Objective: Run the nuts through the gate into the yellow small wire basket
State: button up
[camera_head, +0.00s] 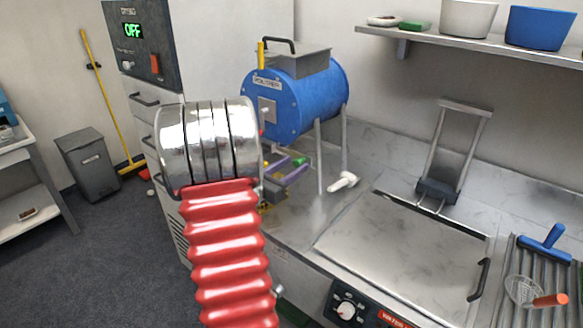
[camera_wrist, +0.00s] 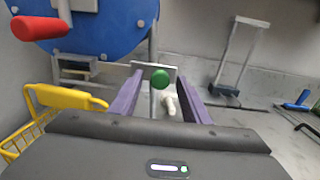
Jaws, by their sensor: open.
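The blue drum (camera_head: 290,98) stands on legs on the metal counter. It also fills the upper left of the wrist view (camera_wrist: 90,35), with a metal gate fitting (camera_wrist: 77,70) low on its face. A green ball knob (camera_wrist: 161,79) on a thin stem shows between the purple fingers of my gripper (camera_wrist: 160,88). The fingers are apart and I see no contact with the knob. My gripper (camera_head: 287,174) is low in front of the drum. The yellow wire basket (camera_wrist: 28,132) is left of my gripper, partly cut off and hidden. No nuts are visible.
A red handle (camera_wrist: 40,28) sticks out before the drum's face. A white-handled object (camera_head: 343,182) lies on the counter beside a drum leg. A flat lidded griddle (camera_head: 405,245) is to the right. A grey bin (camera_head: 88,166) stands on the floor.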

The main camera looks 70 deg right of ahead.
jog(key=shift+c, duration=0.6)
grip_shut()
